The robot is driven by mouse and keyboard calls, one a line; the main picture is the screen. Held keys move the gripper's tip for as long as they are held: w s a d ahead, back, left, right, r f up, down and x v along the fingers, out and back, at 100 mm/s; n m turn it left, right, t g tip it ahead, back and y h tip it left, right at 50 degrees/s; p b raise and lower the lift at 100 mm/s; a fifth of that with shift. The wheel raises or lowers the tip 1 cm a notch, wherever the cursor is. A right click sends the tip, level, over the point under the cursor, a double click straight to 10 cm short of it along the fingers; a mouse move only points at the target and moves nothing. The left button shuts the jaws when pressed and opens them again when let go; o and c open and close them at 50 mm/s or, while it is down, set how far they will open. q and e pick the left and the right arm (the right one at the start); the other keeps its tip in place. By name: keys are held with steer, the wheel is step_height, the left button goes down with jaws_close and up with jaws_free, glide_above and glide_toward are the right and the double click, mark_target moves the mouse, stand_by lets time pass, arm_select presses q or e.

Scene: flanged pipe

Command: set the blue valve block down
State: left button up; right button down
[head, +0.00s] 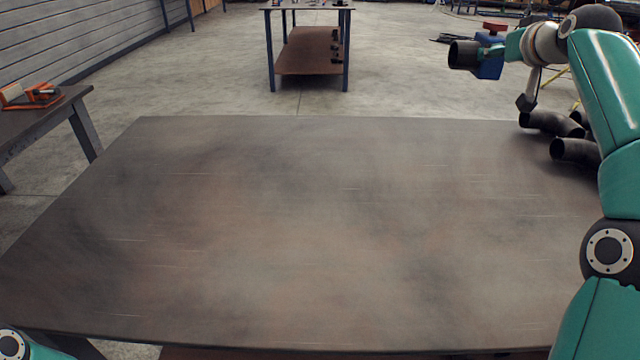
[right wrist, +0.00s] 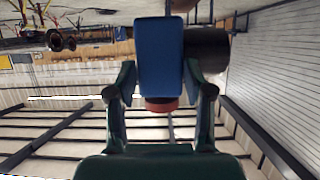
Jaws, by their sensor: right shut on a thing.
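Only a bit of my left arm shows at the bottom left corner; the left gripper is out of view.
The brown metal table (head: 320,230) is bare across its middle and left. Dark bent pipe pieces (head: 552,123) lie at its far right, below the block. A side bench (head: 40,122) with orange items (head: 30,97) stands left. Another table (head: 308,50) stands behind.

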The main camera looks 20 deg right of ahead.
steer(key=shift+s+f+b, duration=0.1)
steer(key=shift+f+b, duration=0.35)
steer(key=shift+b, duration=0.05)
steer(key=shift+f+b, duration=5.35)
steer(key=shift+f, duration=4.25)
steer(key=c, duration=0.9)
jaws_free()
steer(key=shift+a+f, duration=0.1)
steer(key=shift+f, duration=0.35)
steer(key=o, duration=0.5)
steer(key=shift+r, duration=0.1)
steer(key=shift+c, duration=0.2)
steer(key=shift+r, duration=0.15)
steer(key=v, duration=1.2)
